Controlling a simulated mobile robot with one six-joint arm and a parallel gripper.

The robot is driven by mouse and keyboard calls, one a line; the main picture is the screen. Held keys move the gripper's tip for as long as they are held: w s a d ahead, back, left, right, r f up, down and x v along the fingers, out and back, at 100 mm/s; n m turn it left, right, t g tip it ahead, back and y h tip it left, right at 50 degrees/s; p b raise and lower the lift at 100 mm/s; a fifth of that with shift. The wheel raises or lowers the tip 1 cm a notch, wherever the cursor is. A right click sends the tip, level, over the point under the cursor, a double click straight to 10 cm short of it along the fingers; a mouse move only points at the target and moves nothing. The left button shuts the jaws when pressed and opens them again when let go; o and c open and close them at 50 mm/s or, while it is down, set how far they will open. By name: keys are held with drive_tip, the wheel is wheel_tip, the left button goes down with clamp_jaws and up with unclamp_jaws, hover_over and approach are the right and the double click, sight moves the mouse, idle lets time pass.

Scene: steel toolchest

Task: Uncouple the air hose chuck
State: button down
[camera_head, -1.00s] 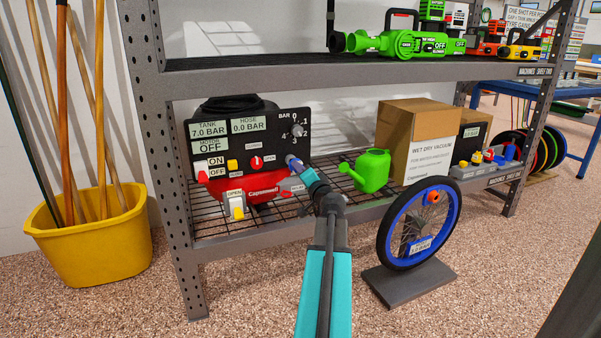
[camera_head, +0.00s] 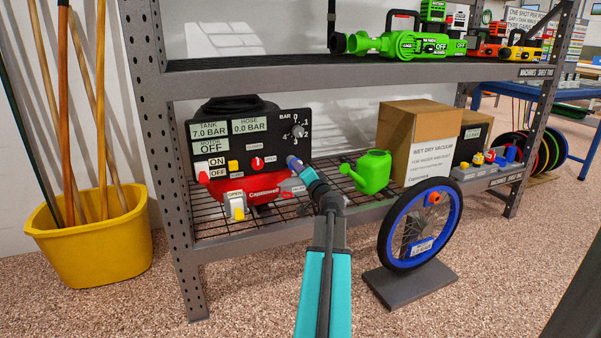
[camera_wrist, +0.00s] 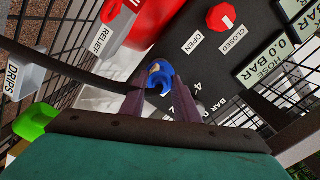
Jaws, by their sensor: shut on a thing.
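The compressor has a red tank (camera_head: 262,187) and a black panel (camera_head: 213,154) on the lower shelf. Its displays read TANK 7.0 BAR, HOSE 0.0 BAR and MOTOR OFF. The red valve knob (camera_wrist: 221,17) has its white mark towards the CLOSED label. The blue chuck (camera_wrist: 160,74) is at the panel's lower right, at my fingertips; it also shows in the head view (camera_head: 292,160). My gripper (camera_wrist: 160,100) is shut on the chuck. A black hose (camera_wrist: 75,75) runs from the left to the chuck. Whether the chuck is seated on its fitting is hidden.
A green watering can (camera_head: 372,172) and a vacuum box (camera_head: 418,140) stand right of my gripper on the wire shelf. A wheel on a stand (camera_head: 418,224) is in front. The shelf's left post (camera_head: 166,170) and upper shelf (camera_head: 350,72) bound the space.

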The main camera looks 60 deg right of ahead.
drive_tip(key=shift+b+x, duration=0.3)
drive_tip(key=shift+x, duration=0.65)
drive_tip(key=c, duration=1.3)
unclamp_jaws()
drive_tip(key=shift+b+v, duration=0.3)
drive_tip(key=shift+v, duration=6.55)
